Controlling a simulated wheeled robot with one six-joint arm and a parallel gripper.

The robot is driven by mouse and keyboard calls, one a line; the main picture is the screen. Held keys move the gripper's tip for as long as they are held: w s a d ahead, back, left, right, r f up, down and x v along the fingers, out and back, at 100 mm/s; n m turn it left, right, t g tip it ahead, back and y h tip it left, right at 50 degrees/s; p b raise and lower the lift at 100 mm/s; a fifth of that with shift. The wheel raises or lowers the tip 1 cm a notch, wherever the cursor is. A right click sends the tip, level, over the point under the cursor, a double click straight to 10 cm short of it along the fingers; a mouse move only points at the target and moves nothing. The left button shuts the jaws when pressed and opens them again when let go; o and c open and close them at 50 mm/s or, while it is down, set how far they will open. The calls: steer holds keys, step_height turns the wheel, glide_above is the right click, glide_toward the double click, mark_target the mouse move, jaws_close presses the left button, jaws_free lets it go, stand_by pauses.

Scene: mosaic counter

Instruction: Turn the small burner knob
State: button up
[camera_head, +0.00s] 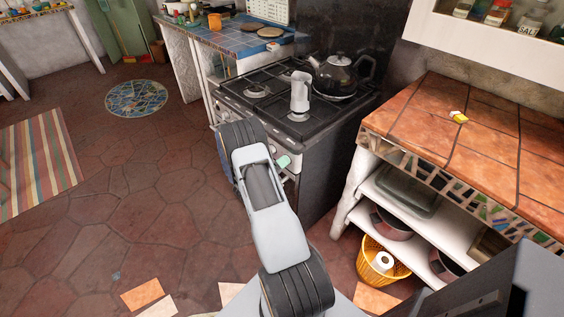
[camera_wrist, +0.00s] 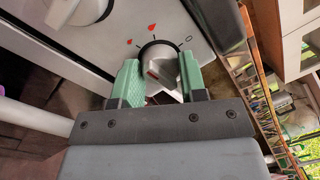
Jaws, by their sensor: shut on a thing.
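The small burner knob (camera_wrist: 163,70) is light grey with a red mark and sits on the pale front panel of the stove (camera_head: 328,152). In the wrist view it lies between the two green fingers of my gripper (camera_wrist: 158,82), which is shut on it. Flame marks and a ring mark are printed around the knob. In the head view my arm reaches to the stove front, and one green fingertip of my gripper (camera_head: 282,161) shows there. The knob is hidden in the head view.
Another, larger-looking knob (camera_wrist: 78,9) is on the panel at the upper left of the wrist view. A dark kettle (camera_head: 340,75) and a moka pot (camera_head: 300,92) stand on the stove. A tiled counter (camera_head: 415,110) is to the right, with a yellow basket (camera_head: 367,268) below.

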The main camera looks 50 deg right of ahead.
steer(key=shift+n, duration=0.7)
steer(key=o, duration=0.9)
steer(key=a, duration=0.9)
steer(key=a+f, duration=0.1)
steer(key=a, duration=0.3)
steer(key=shift+w+a, duration=0.4)
jaws_close()
stand_by(0.9)
